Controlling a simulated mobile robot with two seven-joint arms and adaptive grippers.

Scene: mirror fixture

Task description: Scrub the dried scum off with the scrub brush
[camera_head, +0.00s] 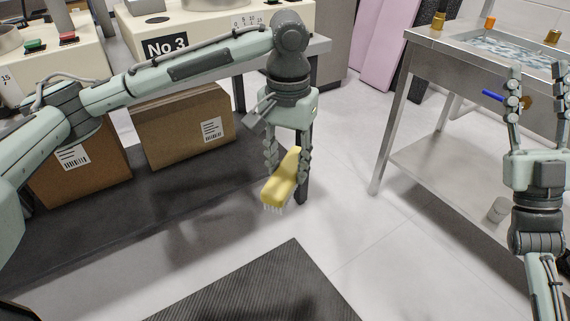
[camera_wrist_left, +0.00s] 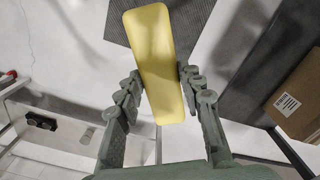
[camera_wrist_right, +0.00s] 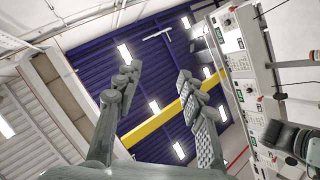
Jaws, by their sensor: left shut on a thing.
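My left gripper (camera_head: 286,165) is shut on a yellow scrub brush (camera_head: 283,182) and holds it in the air, bristles down. In the left wrist view the brush (camera_wrist_left: 158,60) shows its smooth yellow back between the two fingers (camera_wrist_left: 158,90). My right gripper (camera_head: 538,88) points up at the right, by the metal sink table, with its fingers apart. In the right wrist view its fingers (camera_wrist_right: 158,85) are open with nothing between them. I cannot make out any dried scum or a mirror.
A steel sink table (camera_head: 408,110) with water in its basin (camera_head: 505,46) stands at the right. A blue-handled thing (camera_head: 492,96) shows by the right fingers. Cardboard boxes (camera_head: 170,130) sit under the machine bench at the left. A dark ribbed mat (camera_head: 260,285) lies on the floor.

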